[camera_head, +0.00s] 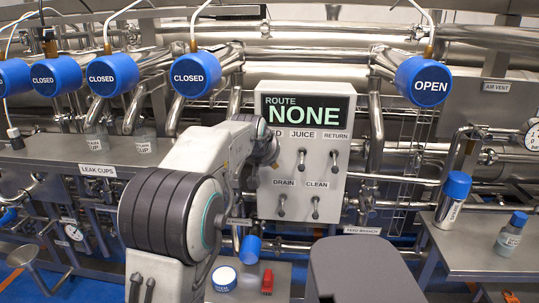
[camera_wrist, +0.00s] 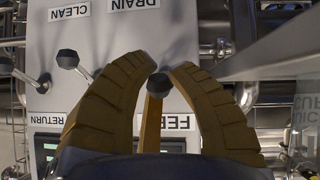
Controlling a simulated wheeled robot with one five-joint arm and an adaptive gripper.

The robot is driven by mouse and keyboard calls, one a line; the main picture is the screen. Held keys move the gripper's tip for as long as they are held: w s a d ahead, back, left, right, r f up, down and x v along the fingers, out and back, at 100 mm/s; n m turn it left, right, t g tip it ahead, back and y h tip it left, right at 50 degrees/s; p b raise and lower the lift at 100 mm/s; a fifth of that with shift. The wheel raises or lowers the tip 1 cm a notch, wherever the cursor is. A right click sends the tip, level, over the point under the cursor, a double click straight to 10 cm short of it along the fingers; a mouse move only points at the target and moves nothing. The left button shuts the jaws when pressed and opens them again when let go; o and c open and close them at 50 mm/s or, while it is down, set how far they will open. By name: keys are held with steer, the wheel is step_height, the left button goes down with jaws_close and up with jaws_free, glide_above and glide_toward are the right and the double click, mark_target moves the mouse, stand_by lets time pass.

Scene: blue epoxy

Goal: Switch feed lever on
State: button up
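The grey valve panel (camera_head: 340,180) stands ahead in the head view, with a display (camera_head: 308,114) reading ROUTE NONE. My arm hides the feed lever there; only the end of its label shows. In the wrist view the panel is upside down. My gripper (camera_wrist: 165,65) is open, its two brown fingers curving in on either side of a dark lever knob (camera_wrist: 158,84) near the partly covered FEED label (camera_wrist: 178,122). The fingertips are apart. I cannot tell whether either finger touches the lever.
The juice lever (camera_head: 302,160), return lever (camera_head: 334,160), drain lever (camera_head: 281,204) and clean lever (camera_head: 315,206) share the panel. Blue caps read CLOSED (camera_head: 195,73) at left and OPEN (camera_head: 423,81) at right. A blue-capped bottle (camera_head: 509,236) stands on the right bench. Pipes surround the panel.

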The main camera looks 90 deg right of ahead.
steer(key=shift+o, duration=1.4)
steer(key=shift+w, duration=0.1)
steer(key=shift+o, duration=1.4)
steer(key=shift+r, duration=0.2)
steer(key=v, duration=1.1)
steer(key=shift+a+r, duration=0.2)
steer(key=shift+a, duration=0.15)
